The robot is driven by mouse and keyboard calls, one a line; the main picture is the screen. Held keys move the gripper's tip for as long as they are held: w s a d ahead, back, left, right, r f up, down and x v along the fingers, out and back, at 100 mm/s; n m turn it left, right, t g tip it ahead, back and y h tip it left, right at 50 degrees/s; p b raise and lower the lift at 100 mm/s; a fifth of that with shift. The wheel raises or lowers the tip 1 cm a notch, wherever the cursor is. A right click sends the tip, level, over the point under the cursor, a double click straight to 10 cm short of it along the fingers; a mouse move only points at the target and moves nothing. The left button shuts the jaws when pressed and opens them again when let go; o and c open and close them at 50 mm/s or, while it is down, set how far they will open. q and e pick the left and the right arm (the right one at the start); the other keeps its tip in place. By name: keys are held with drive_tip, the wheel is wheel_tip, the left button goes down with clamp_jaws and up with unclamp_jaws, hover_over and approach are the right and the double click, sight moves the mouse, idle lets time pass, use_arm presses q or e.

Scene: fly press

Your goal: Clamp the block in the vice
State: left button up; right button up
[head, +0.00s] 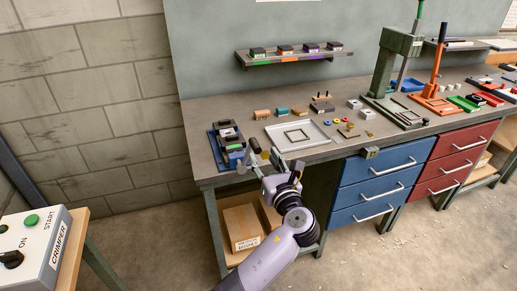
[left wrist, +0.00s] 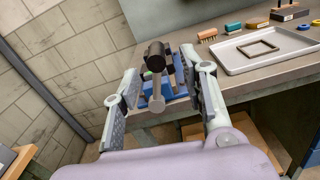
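The blue vice (head: 237,152) stands at the left front corner of the bench, with grey jaws and a dark-ended handle (head: 254,146). A pale grey piece (head: 227,132) shows at its top; I cannot tell whether this is the block or part of a jaw. My left gripper (head: 264,158) is in front of the vice at the bench edge. My right gripper is out of view.
A white tray (head: 318,138) with a dark frame lies right of the vice, with small blocks behind it. A green press (head: 391,62) and an orange press (head: 434,75) stand farther right. A cardboard box (head: 243,226) sits under the bench. A crimper box (head: 38,243) is at lower left.

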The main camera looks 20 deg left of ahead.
use_arm(q)
drive_tip(key=shift+v, duration=1.45)
wheel_tip(320, 180, down, 23)
drive_tip(key=s+n+g+h, duration=0.2)
drive_tip(key=n+g+h, duration=0.1)
drive_tip(key=h, duration=0.1)
drive_tip(key=s+a+f+n+g+h, duration=0.1)
drive_tip(key=s+f+n+g+h, duration=0.15)
drive_tip(key=s+f, duration=0.65)
drive_tip(key=s+a+f+n+g+h, duration=0.1)
drive_tip(key=s+a+f+n+g, duration=0.2)
drive_tip(key=f, duration=1)
drive_tip(key=s+a+f+n+g, duration=0.1)
drive_tip(key=s+f+n, duration=0.5)
drive_tip(key=s, duration=0.7)
drive_tip(key=s+a+f+n+g+h, duration=0.1)
drive_tip(key=s+f+n, duration=0.5)
drive_tip(key=s, duration=0.7)
drive_tip(key=s+a+f+n+g+h, duration=0.1)
drive_tip(key=s+a+f+n+g, duration=0.2)
drive_tip(key=s, duration=1)
wheel_tip(320, 180, down, 3)
drive_tip(key=a+n, duration=0.1)
drive_tip(key=n, duration=0.3)
drive_tip(key=shift+a, duration=0.35)
